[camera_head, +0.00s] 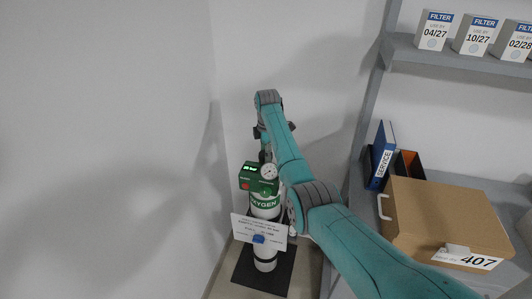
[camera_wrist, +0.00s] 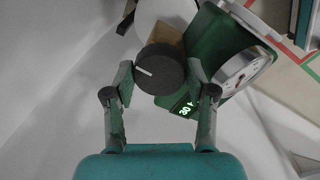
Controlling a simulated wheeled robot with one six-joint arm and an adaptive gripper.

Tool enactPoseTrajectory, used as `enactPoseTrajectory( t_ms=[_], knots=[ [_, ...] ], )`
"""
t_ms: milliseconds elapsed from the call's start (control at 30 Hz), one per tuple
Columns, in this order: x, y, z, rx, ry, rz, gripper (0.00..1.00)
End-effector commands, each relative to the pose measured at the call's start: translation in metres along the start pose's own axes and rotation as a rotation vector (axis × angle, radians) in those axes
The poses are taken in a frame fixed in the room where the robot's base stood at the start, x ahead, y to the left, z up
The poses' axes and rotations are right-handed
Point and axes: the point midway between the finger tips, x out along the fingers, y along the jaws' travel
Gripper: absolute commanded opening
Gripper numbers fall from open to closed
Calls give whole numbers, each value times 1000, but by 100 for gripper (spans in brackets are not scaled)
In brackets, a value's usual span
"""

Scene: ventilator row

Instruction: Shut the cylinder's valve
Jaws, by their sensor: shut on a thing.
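The oxygen cylinder (camera_head: 265,209) stands upright in the corner, white with a green OXYGEN label. A green regulator box (camera_head: 256,180) with a lit green display and a round gauge (camera_head: 269,171) sits on top. In the wrist view the valve knob (camera_wrist: 160,66) is dark and round, with a white line on its left side. My gripper (camera_wrist: 160,76) has one finger on each side of the knob and is shut on it. The gauge (camera_wrist: 238,70) and green body (camera_wrist: 212,40) lie just right of the knob. In the head view my arm hides the knob.
A printed card (camera_head: 245,227) hangs on the cylinder's front, above a dark base mat (camera_head: 246,269). A grey shelf (camera_head: 455,58) at right holds filter boxes (camera_head: 434,30). A lower shelf holds a blue binder (camera_head: 381,155) and a cardboard box (camera_head: 440,215). White walls stand close behind and left.

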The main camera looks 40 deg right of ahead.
Motion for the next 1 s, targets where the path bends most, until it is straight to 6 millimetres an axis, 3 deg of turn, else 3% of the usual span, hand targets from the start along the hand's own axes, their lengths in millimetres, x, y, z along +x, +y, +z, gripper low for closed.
enactPoseTrajectory(
  t_ms=[767,800,867,1000],
  knots=[
    [2,-1,0,-96,7,-4,21],
    [2,-1,0,-96,7,-4,66],
    [1,-1,0,-95,7,-3,81],
    [1,0,0,-95,7,-2,82]
  ],
)
